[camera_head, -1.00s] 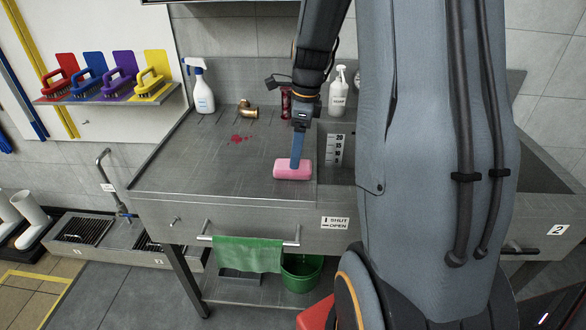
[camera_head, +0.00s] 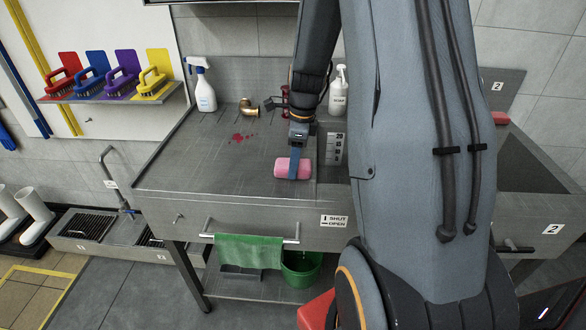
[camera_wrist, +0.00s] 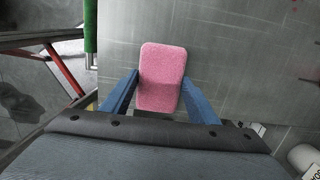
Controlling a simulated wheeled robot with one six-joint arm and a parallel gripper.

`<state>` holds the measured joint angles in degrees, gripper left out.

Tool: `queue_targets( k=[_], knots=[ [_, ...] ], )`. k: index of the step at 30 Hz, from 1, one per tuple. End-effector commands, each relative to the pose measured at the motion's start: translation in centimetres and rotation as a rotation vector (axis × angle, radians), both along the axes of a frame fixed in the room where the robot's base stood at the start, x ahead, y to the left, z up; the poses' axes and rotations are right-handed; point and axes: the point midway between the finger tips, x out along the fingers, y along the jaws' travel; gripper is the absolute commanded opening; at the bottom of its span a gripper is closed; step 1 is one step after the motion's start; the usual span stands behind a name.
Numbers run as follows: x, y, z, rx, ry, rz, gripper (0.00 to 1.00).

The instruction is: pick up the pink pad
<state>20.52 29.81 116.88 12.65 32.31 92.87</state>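The pink pad (camera_head: 281,168) lies on the grey metal worktop (camera_head: 215,165) near its front edge. My gripper (camera_head: 293,176) points down at it, with a blue finger in front of the pad's middle. In the wrist view the pad (camera_wrist: 162,70) sits between the two blue fingers of my gripper (camera_wrist: 160,76), one along each side. The fingers are open and stand about the pad's width apart. A thin gap shows at the left finger; contact at the right finger cannot be told.
A white spray bottle (camera_head: 204,88), a brass fitting (camera_head: 248,108) and a soap bottle (camera_head: 338,92) stand at the back of the worktop. A red stain (camera_head: 240,137) marks its surface. A green cloth (camera_head: 248,252) hangs on the front rail. The worktop left of the pad is clear.

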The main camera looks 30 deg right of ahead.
Motion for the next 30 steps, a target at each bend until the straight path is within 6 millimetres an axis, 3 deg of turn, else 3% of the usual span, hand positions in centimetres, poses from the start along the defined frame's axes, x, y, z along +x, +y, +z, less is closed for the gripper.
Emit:
queue_targets(
  k=[11,24,30],
  knots=[
    [0.1,0.0,1.0,0.000,-0.002,0.000,0.32],
    [0.1,0.0,8.3,-0.001,-0.004,0.000,0.32],
    [0.0,0.0,9.9,-0.001,-0.001,0.000,0.32]
  ],
)
